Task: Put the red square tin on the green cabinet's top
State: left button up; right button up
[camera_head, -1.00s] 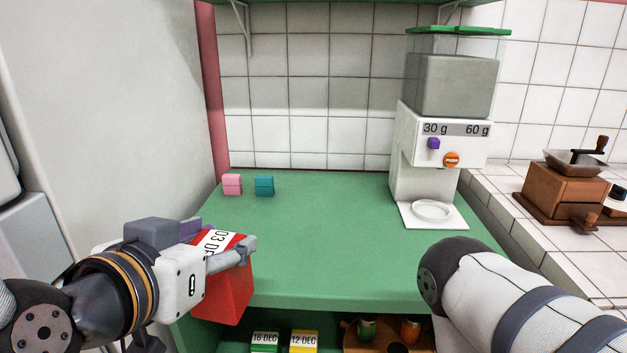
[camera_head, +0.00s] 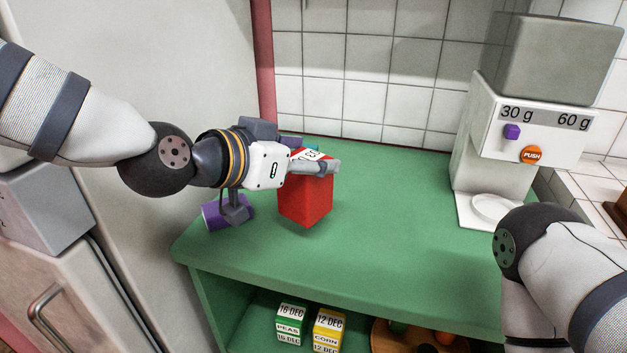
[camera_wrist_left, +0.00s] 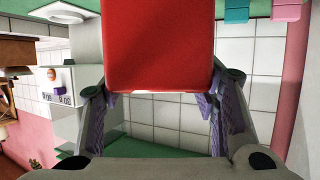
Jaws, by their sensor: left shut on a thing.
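The red square tin (camera_head: 306,202), with a white label on its top, is held by my left gripper (camera_head: 318,166) over the green cabinet's top (camera_head: 400,210). The gripper is shut on its upper part. I cannot tell whether the tin's base touches the green surface. In the left wrist view the tin (camera_wrist_left: 158,45) fills the upper middle between the fingers. My right arm's links show at the lower right of the head view, but its gripper is out of view.
A white dispenser (camera_head: 525,125) stands at the right back. Dated boxes, one green (camera_head: 289,325) and one yellow (camera_head: 328,328), stand on the shelf below. A purple cylindrical shape (camera_head: 220,213) shows below my left wrist. The top's middle is clear.

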pick_arm(q)
jog(key=shift+w+d+f, duration=0.1)
jog(key=shift+w+f, duration=0.55)
jog(key=f, duration=0.3)
jog(key=shift+w+d+f+b, duration=0.1)
jog(key=shift+w+f+b, duration=0.15)
jog(key=shift+b, duration=0.15)
jog(key=shift+r, duration=0.15)
jog(key=o, duration=1.6)
jog(key=shift+s+f, duration=0.1)
jog(key=shift+f, duration=0.15)
jog(key=shift+c, duration=0.2)
pick_arm(e)
jog(key=shift+s+f, duration=0.55)
pick_arm(q)
jog(key=shift+r, duration=0.15)
jog(key=p+v, duration=0.2)
jog(key=v, duration=1)
pick_arm(e)
jog(key=shift+t, duration=0.4)
jog(key=w+r, duration=0.2)
jog(key=w, duration=0.1)
jog(key=shift+r, duration=0.4)
